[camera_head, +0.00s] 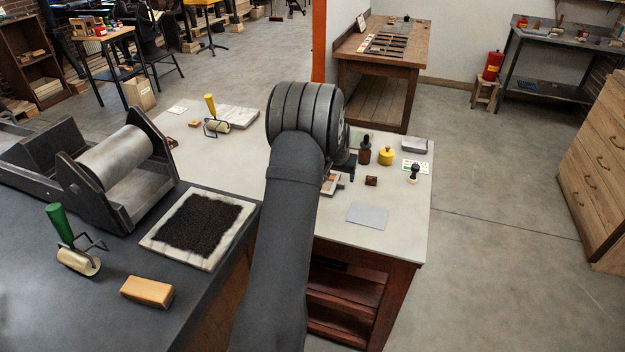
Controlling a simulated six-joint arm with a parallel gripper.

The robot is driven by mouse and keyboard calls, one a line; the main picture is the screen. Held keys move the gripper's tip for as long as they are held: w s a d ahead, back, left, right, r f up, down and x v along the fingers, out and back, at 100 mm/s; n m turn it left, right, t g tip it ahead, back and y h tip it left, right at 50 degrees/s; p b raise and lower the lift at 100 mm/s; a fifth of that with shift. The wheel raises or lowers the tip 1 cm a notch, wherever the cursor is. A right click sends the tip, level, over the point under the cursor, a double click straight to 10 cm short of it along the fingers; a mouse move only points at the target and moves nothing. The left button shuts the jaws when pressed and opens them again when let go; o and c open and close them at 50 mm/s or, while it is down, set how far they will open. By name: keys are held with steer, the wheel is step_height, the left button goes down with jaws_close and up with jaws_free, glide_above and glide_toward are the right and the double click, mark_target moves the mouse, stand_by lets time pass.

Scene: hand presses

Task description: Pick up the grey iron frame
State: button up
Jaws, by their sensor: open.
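My arm reaches up the middle of the view over the pale table (405,240). My gripper (344,168) shows only in part, as dark pieces right of the large round joint. It is open, and I see nothing held in it. A small greyish, frame-like thing (331,186) with a tan part lies on the table just below the gripper, partly hidden by my arm. It may be the grey iron frame, but I cannot tell for sure. A flat grey plate (367,215) lies to its lower right. A shallow grey tray-like piece (414,146) lies at the table's far right.
Near the gripper stand a brown bottle (365,152), a yellow pot (386,156), a small brown block (371,181) and a black-knobbed stamp (413,174). Left are a hand press (115,165), an inked slab (200,225) and a green-handled roller (75,245). The table's front right is clear.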

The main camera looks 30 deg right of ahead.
mark_target(339, 181)
steer(key=x, duration=0.5)
steer(key=shift+w+a, duration=0.1)
steer(key=shift+w, duration=0.1)
steer(key=shift+r, duration=0.1)
steer(key=c, duration=1.4)
